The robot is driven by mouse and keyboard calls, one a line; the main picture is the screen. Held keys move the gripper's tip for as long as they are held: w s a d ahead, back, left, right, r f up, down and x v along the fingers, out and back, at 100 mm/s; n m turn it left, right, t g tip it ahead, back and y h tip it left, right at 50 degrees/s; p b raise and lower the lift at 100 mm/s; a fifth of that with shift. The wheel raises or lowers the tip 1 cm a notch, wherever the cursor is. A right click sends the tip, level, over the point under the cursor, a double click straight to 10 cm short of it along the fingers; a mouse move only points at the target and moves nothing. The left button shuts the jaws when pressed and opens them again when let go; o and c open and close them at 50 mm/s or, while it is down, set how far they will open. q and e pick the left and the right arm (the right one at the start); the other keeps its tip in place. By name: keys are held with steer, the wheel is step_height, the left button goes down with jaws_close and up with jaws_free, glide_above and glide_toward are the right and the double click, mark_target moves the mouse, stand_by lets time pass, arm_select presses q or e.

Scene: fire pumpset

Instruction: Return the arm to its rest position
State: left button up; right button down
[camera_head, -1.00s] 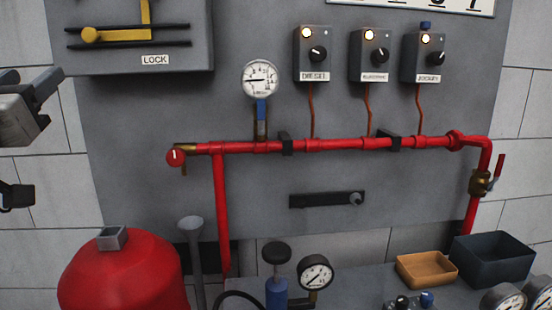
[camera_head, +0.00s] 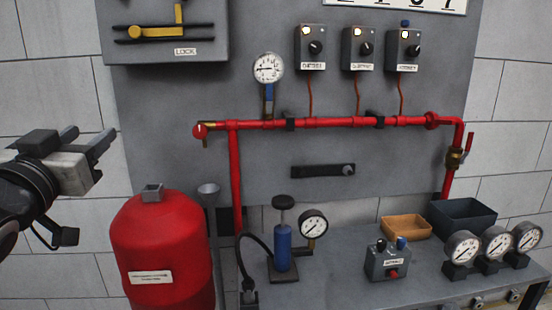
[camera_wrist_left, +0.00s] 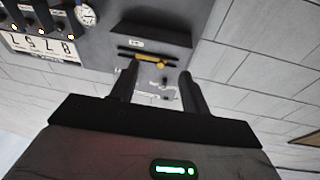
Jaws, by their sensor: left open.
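My left gripper (camera_head: 88,145) is at the left edge of the head view, in front of the white block wall and left of the grey panel. Its two dark fingers are apart with nothing between them. In the left wrist view the gripper (camera_wrist_left: 157,82) also shows open and empty, with the grey lock box and its yellow handle (camera_wrist_left: 160,64) seen beyond the fingertips, apart from them. My right gripper is not in view.
A red tank (camera_head: 165,240) stands below the left gripper's side. A red pipe (camera_head: 330,122) crosses the grey panel (camera_head: 240,80). The lock box (camera_head: 165,50) is mounted at upper left. The bench (camera_head: 350,265) holds a blue pump (camera_head: 283,248), gauges and two bins.

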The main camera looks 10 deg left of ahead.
arm_select(q)
steer(key=d+f+m+g+h, duration=0.15)
steer(key=d+f, duration=0.25)
steer(key=f, duration=0.8)
steer(key=d+f+m+g+h, duration=0.1)
steer(key=d+f+g+h, duration=0.2)
steer(key=f, duration=1)
steer(key=s+d+f+g, duration=0.2)
steer(key=s+d+f, duration=0.4)
steer(key=f, duration=0.3)
steer(key=s+d+f+g+h+p, duration=0.1)
steer(key=s+d+f+g, duration=0.1)
steer(key=s+d+f, duration=0.4)
steer(key=s+f, duration=0.3)
steer(key=f, duration=0.1)
steer(key=shift+s+d, duration=0.25)
steer(key=shift+s, duration=0.05)
steer(key=shift+f+m+g+h, duration=0.1)
steer(key=shift+m+g+h, duration=0.15)
